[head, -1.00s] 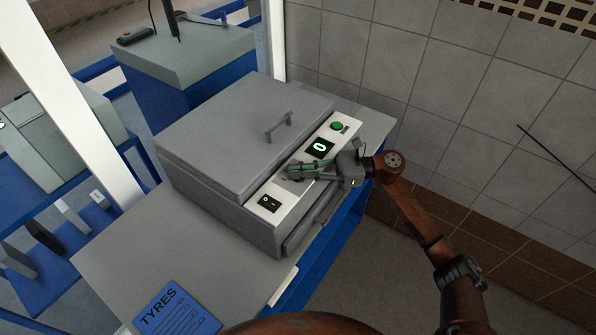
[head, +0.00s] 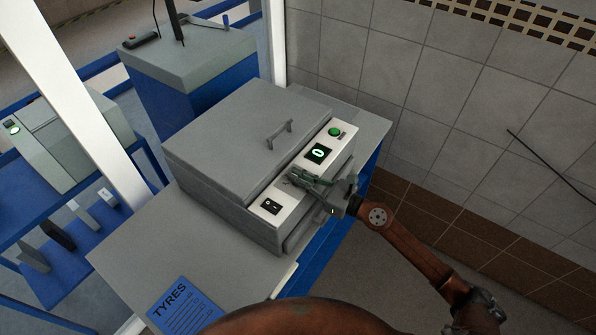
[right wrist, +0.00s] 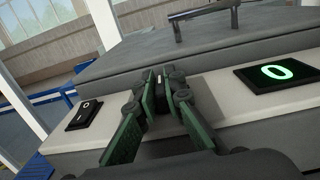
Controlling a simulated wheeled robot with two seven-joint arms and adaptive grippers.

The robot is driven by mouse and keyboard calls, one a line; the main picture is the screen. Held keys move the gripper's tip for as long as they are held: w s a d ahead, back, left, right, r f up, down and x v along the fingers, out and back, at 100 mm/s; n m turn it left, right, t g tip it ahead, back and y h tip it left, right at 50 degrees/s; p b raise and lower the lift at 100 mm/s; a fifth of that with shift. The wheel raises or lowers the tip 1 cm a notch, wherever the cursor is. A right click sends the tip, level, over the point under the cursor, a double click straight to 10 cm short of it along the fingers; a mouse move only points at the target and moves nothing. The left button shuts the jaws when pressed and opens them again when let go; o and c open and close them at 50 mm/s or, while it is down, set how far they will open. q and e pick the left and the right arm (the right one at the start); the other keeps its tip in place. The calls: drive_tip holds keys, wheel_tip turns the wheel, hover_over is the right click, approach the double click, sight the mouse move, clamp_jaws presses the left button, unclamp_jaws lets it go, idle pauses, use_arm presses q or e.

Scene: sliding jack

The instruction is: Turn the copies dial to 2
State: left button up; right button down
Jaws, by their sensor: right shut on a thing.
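The copier is a grey box with a lid and a white control strip (head: 257,218) along its front edge. On the strip, a black display (head: 319,153) shows a green 0; it also shows in the right wrist view (right wrist: 275,73). My right gripper (head: 301,180) is at the strip between the display and a black rocker switch (head: 271,206). In the right wrist view its green-padded fingers (right wrist: 160,85) are closed on the dial (right wrist: 158,79), which is mostly hidden between them. My left gripper is not in view.
A green button (head: 334,132) sits on the strip beyond the display. The grey lid (head: 245,135) has a handle (head: 279,134). A blue TYRES sheet (head: 184,306) lies on the table. A tiled wall stands at the right.

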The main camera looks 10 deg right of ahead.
drive_tip(key=shift+t, duration=0.3)
drive_tip(key=shift+f, duration=0.1)
drive_tip(key=c, duration=2)
unclamp_jaws()
drive_tip(key=shift+d, duration=0.1)
drive_tip(key=v, duration=1.2)
drive_tip(key=shift+s+r, duration=0.1)
drive_tip(key=shift+r, duration=0.15)
